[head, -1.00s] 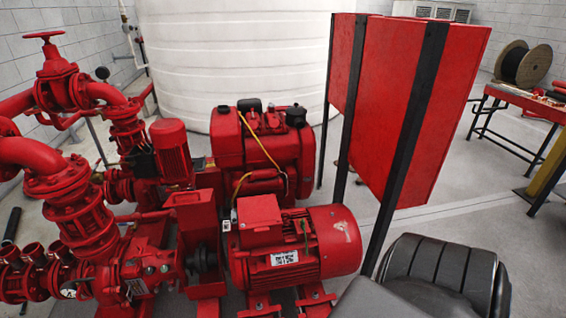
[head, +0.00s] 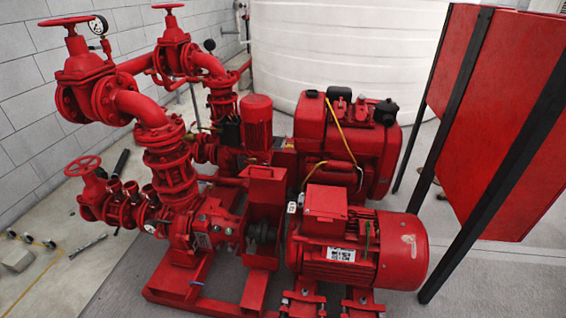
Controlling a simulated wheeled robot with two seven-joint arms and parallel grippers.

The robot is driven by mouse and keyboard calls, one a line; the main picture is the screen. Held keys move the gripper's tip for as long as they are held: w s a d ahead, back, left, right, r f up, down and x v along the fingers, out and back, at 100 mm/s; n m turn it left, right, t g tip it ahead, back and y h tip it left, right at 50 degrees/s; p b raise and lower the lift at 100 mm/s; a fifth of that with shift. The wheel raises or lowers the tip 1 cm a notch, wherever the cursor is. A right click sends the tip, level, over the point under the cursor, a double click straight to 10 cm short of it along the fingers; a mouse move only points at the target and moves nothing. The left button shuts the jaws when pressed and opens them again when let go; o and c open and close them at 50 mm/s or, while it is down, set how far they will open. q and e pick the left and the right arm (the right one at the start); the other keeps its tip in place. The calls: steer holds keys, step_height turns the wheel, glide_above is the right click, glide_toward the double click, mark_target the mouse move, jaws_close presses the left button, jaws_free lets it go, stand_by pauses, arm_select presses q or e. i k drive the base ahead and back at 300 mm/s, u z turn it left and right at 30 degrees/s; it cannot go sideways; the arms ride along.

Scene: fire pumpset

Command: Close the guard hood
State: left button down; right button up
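The guard hood looks to be the red box-like metal piece (head: 265,190) between the pump and the electric motor. It stands raised, with the dark shaft coupling (head: 262,233) exposed below and in front of it. The red pump (head: 205,228) is to its left and the red electric motor (head: 355,250) to its right. I cannot make out the hood's hinge or a handle. Neither of my grippers is in view.
A red cabinet (head: 500,120) on black posts stands at the right. The red engine (head: 345,145) is behind the motor, before a white tank (head: 340,50). Red valves and pipes (head: 140,100) rise at the left. Grey floor (head: 470,290) is clear at the lower right.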

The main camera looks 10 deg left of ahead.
mark_target(269, 186)
steer(key=i, duration=1)
